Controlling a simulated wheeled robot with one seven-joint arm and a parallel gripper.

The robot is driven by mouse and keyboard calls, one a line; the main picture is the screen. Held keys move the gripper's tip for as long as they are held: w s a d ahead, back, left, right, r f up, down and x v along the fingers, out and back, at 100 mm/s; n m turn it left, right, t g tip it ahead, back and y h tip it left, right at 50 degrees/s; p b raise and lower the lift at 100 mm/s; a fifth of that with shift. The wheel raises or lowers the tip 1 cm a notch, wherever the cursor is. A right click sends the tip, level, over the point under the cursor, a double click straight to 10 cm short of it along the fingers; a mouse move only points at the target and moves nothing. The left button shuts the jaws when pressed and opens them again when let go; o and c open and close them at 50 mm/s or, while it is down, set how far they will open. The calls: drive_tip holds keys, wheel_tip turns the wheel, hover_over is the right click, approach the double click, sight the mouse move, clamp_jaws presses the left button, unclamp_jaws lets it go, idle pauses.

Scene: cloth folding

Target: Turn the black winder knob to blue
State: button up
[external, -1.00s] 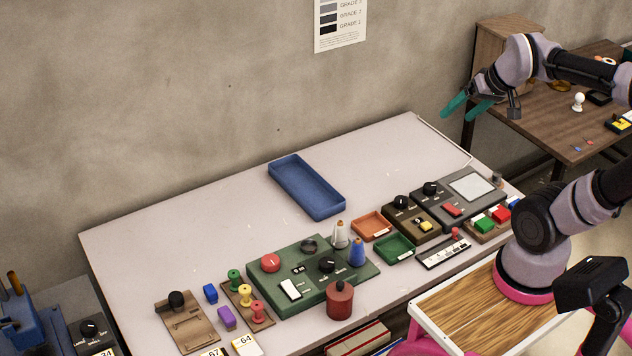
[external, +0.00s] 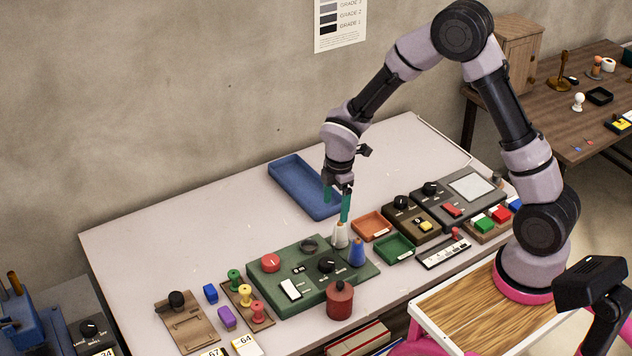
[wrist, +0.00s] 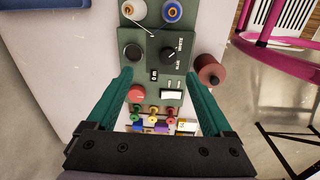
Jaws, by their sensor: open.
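The green winder panel (external: 300,287) lies on the table. Its black knob (external: 327,264) sits near the panel's middle right, and it also shows in the wrist view (wrist: 168,55) beside white lettering, of which one word looks like "WHITE". I cannot clearly read where the knob points. A white cone (external: 340,236) and a blue cone (external: 357,252) of thread stand at the panel's right end. My gripper (external: 337,207) is open and empty, pointing down above the table behind the white cone. In the wrist view its teal fingers (wrist: 160,82) straddle the panel from above, apart from the knob.
A red button (external: 270,263), a white switch (external: 290,289) and a dark ring (external: 309,245) sit on the same panel. A dark red canister (external: 340,300) stands in front. A blue tray (external: 290,180) lies behind. The table's back left is clear.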

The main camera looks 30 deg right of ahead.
sight(326, 261)
drive_tip(key=a+f+n, duration=0.1)
drive_tip(key=f, duration=0.4)
drive_tip(key=a+f, duration=0.1)
drive_tip(key=f, duration=0.5)
drive_tip(key=s+a+f+n, duration=0.1)
drive_tip(key=f, duration=0.5)
drive_tip(key=shift+f+n+g, duration=0.25)
drive_tip(key=shift+n+g, duration=0.05)
drive_tip(key=shift+g, duration=0.1)
drive_tip(key=shift+a, duration=0.1)
clamp_jaws()
